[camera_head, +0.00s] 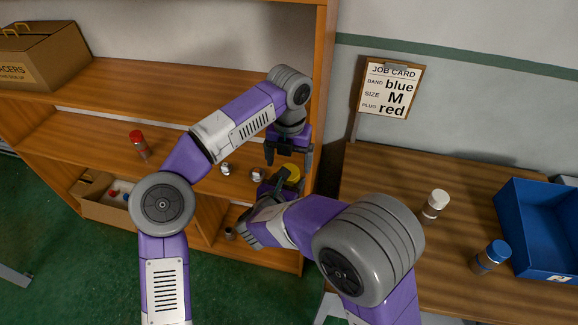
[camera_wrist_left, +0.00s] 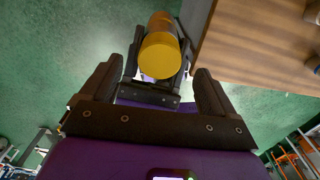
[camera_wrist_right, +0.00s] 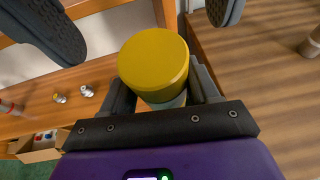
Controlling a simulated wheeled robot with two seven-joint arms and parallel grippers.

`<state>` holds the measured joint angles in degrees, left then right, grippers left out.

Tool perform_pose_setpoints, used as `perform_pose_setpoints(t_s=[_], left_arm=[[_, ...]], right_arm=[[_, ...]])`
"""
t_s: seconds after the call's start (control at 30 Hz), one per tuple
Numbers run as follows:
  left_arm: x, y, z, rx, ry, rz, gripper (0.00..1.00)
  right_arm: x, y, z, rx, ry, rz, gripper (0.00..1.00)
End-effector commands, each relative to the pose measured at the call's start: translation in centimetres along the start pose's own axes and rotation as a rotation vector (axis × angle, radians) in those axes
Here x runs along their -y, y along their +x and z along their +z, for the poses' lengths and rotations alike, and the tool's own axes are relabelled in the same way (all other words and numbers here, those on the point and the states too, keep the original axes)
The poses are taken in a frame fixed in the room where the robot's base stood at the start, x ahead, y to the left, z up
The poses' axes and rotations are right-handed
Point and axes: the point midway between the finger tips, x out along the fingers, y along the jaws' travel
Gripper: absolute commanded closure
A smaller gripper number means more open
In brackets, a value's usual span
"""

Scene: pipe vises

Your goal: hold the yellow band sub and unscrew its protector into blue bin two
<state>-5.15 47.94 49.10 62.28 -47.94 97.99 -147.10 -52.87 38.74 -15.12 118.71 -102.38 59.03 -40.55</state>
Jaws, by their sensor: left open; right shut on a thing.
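The yellow protector (camera_head: 291,173) is a round cap on a sub in front of the shelf unit. In the left wrist view the yellow cap (camera_wrist_left: 160,55) stands beyond the fingers of my left gripper (camera_wrist_left: 152,80). The left gripper is open and empty, just above the cap and apart from it in the head view (camera_head: 288,157). A blue bin (camera_head: 511,235) sits on the bench at the right; its number is not readable.
A white-capped sub (camera_head: 435,204) and a blue-capped sub (camera_head: 490,257) stand on the bench (camera_head: 400,180). A red-capped sub (camera_head: 139,142) and small silver pieces (camera_head: 257,174) are on the shelf. A job card (camera_head: 390,90) hangs behind. The shelf's upright (camera_head: 320,100) is close to my left gripper.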

Motion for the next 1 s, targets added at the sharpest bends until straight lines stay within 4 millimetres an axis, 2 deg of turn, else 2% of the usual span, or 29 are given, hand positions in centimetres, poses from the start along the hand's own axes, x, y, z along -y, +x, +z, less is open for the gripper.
perform_pose_setpoints(t_s=[0.1,0.2,0.57,0.67,1.0], left_arm=[[-0.1,1.6,0.0,-0.002,0.001,0.002,0.11],[0.0,2.4,0.0,-0.002,0.000,0.000,0.11],[0.0,2.9,0.0,0.000,0.000,-0.001,0.11],[0.0,2.9,0.0,0.000,0.000,0.000,0.23],[0.0,2.9,0.0,0.000,0.000,0.000,0.75]], right_arm=[[0.0,0.0,0.2,0.004,0.002,0.001,1.00],[0.0,0.0,0.2,0.004,0.002,0.001,1.00],[0.0,0.0,0.2,0.004,0.002,0.001,1.00],[0.0,0.0,0.2,0.004,0.002,0.001,1.00],[0.0,0.0,0.2,0.004,0.002,0.001,1.00]])
